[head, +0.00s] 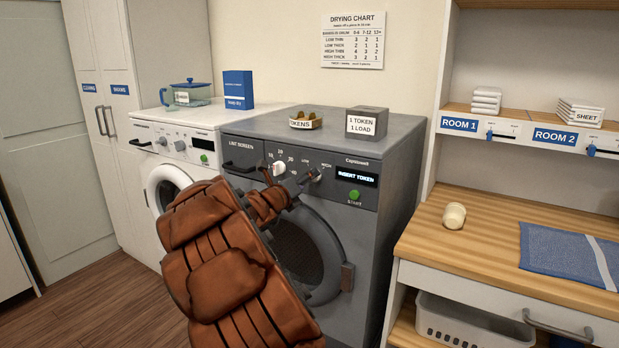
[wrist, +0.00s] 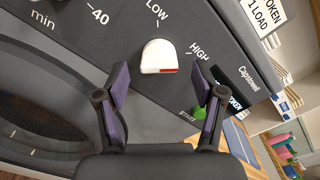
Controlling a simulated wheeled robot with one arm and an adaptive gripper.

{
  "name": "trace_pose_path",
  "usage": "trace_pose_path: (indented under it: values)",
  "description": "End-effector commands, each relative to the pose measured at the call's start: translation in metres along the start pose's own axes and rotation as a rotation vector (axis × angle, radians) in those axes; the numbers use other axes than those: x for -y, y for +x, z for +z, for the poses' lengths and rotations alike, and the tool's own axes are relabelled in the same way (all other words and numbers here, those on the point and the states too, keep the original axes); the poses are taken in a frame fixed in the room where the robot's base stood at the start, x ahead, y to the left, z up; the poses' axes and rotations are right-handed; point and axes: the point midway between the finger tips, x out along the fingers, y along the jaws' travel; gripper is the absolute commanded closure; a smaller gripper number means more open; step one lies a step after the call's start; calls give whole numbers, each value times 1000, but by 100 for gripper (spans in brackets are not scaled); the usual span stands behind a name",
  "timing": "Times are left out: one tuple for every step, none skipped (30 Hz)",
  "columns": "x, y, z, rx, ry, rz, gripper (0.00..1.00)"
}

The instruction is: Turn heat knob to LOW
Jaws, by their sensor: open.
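The heat knob (wrist: 156,55) is white with a red mark on its lower right edge, on the side nearer the HIGH label (wrist: 200,50) than the LOW label (wrist: 156,12). In the head view the heat knob (head: 315,175) sits on the grey dryer's panel, partly hidden by my gripper (head: 300,181). In the wrist view my gripper (wrist: 160,82) is open, one finger to the lower left of the knob and one to the lower right. The knob lies just beyond the fingertips, and I see no contact.
A white timer knob (head: 279,168) is left of the heat knob. The green start button (head: 354,195) and "INSERT TOKEN" display (head: 356,178) are to the right. A token bowl (head: 305,121) and token box (head: 370,123) stand on the dryer (head: 400,170). A wooden counter (head: 480,230) is at right.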

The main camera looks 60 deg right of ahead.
Motion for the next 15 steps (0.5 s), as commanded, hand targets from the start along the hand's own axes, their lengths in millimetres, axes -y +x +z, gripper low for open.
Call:
trace_pose_path:
  values:
    - [1,6,0,-1,0,-2,31]
    - [1,9,1,0,0,-2,31]
    - [1,12,1,0,-1,-2,31]
    - [0,15,0,0,-1,-2,31]
    - [0,17,0,0,-1,-1,31]
    - [0,19,0,-1,-1,0,31]
    - [0,21,0,-1,-1,1,31]
    - [0,23,-1,-2,-2,1,31]
    - [-1,24,-1,-2,-1,2,31]
    - [-1,25,-1,-2,-1,2,31]
    - [-1,26,-1,-2,-1,2,31]
    - [-1,26,-1,-1,-1,3,31]
    - [-1,27,-1,-1,-1,3,31]
    - [-1,27,-1,-1,-1,3,31]
    - [-1,27,-1,-1,-1,3,31]
